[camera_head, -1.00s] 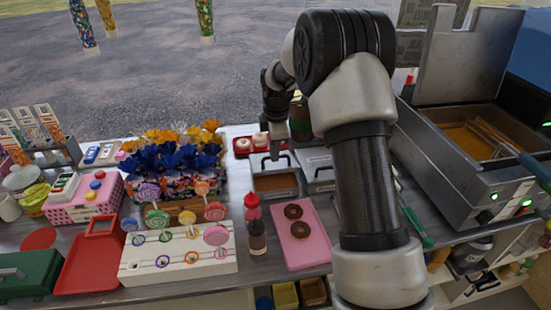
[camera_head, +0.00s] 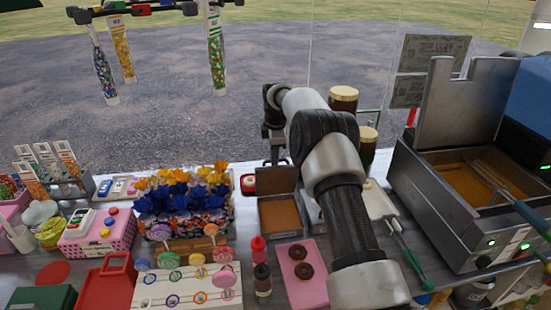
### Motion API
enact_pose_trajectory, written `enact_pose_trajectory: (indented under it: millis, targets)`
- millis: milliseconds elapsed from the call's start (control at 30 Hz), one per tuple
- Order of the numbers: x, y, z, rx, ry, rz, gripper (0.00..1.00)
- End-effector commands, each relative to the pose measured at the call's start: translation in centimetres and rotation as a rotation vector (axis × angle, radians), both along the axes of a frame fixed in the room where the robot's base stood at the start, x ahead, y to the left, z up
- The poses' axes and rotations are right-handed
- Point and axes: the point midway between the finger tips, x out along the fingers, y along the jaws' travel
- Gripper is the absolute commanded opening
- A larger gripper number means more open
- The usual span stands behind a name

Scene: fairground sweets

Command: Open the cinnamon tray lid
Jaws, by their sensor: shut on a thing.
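The cinnamon tray (camera_head: 281,230) is a metal tray with brown powder, in the middle of the counter. Its lid (camera_head: 277,181) stands raised at the tray's back edge, leaving the powder uncovered. My gripper (camera_head: 277,161) is at the lid's upper edge, shut on the lid. The fingers are small and dark here, and the exact grip on the handle is hard to see. My forearm hides the area just right of the tray.
A pink tray with doughnuts (camera_head: 299,281) and sauce bottles (camera_head: 262,278) stand in front. Blue and yellow wrapped sweets (camera_head: 180,200) are left. Brown jars (camera_head: 368,140) stand behind my arm. A fryer (camera_head: 455,200) is at right.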

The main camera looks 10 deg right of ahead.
Motion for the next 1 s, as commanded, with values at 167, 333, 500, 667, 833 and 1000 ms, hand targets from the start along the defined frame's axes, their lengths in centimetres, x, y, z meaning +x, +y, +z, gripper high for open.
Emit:
enact_pose_trajectory:
  millis: [167, 333, 500, 667, 833, 1000]
  targets:
    - [0.03, -0.09, -1.26, -0.002, 0.024, -0.002, 0.00]
    - [0.12, -0.10, -1.37, -0.002, 0.026, -0.001, 0.00]
    - [0.11, -0.10, -1.40, -0.002, 0.027, -0.001, 0.00]
    - [0.10, -0.11, -1.40, -0.002, 0.027, -0.001, 0.14]
    - [0.26, -0.07, -1.04, -0.001, 0.021, -0.001, 0.28]
    - [0.36, -0.03, -0.79, -0.001, 0.016, 0.000, 0.28]
